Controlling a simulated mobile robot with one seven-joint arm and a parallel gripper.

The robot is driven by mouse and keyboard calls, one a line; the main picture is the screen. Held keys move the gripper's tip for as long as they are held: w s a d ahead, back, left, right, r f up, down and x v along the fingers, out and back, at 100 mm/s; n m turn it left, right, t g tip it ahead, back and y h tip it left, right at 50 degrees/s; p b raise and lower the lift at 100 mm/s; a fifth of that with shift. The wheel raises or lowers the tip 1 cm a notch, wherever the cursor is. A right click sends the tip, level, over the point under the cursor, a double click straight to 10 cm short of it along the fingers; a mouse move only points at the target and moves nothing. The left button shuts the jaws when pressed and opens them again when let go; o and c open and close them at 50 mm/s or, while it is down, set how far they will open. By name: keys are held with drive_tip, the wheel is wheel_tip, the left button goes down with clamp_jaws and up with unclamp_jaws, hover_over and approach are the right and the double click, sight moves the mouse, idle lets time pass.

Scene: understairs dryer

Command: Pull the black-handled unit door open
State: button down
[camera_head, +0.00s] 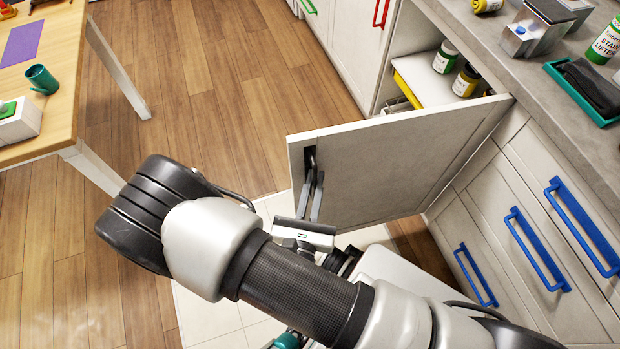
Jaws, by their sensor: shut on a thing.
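The light grey unit door (405,165) stands swung well out from the cabinet under the counter, hinged on its right side. Its black handle (309,157) is near the door's free left edge and is partly hidden by my fingers. My gripper (315,178) is shut on the black handle, reaching it from the lower side of the picture. The opened cabinet (413,35) shows behind the door, with a white shelf inside.
Bottles (446,57) stand on the shelf, by a yellow item (405,88). Blue-handled drawers (537,248) are at right, below a counter with boxes and a teal tray (585,95). A wooden table (50,85) is at left. Floor between is clear.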

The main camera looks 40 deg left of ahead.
drive_tip(key=shift+s+d, duration=0.2)
drive_tip(key=shift+d, duration=0.15)
drive_tip(key=c, duration=2.1)
unclamp_jaws()
